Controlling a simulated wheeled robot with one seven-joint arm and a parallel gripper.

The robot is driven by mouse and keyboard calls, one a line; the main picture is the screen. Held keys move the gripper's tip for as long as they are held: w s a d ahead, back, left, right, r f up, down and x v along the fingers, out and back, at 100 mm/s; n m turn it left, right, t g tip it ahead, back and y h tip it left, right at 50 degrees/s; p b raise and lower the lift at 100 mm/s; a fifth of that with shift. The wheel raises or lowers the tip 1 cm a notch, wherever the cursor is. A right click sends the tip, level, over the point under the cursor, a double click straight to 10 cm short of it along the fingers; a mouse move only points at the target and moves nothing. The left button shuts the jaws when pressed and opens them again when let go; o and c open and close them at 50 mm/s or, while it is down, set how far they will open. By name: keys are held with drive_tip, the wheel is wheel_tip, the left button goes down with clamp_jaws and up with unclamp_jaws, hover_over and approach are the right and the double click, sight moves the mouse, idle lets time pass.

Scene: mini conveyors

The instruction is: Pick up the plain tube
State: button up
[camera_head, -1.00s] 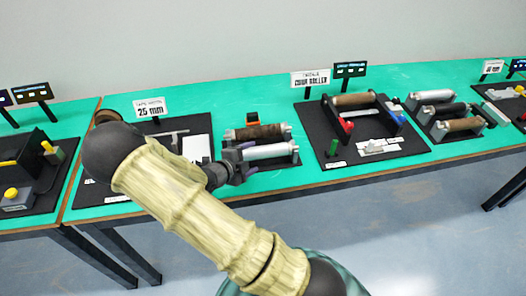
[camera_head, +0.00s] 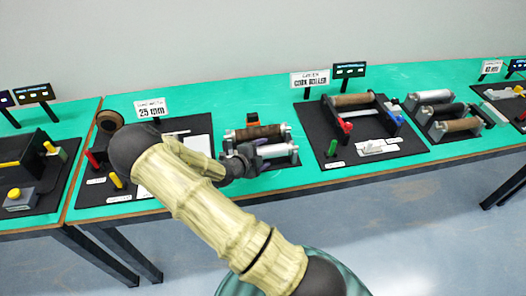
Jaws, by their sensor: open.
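A plain pale grey tube (camera_head: 278,151) lies in the front of a small dark rack, with a dark brown roller (camera_head: 257,132) behind it. My gripper (camera_head: 256,157) is at the left end of the pale tube and hides that end. Its jaws are open; the fingers are small and dark here, and I cannot tell whether they touch the tube. Another rack on the right holds a pale tube (camera_head: 432,95), a black roller (camera_head: 443,109) and a brown roller (camera_head: 458,124).
A black station (camera_head: 335,148) with a frame-held brown roller stands right of the rack. A station with red and yellow handles (camera_head: 117,181) is left, partly hidden by my arm. Green table (camera_head: 222,98) shows bare behind the racks. Label signs stand at the back.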

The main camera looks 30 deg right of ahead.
sight(262, 151)
idle(0.4)
drive_tip(key=c, duration=1.4)
drive_tip(key=shift+o, duration=0.2)
drive_tip(key=shift+r, duration=0.1)
wheel_tip(262, 151, up, 10)
drive_tip(key=shift+f+b, duration=0.1)
drive_tip(key=shift+b, duration=0.25)
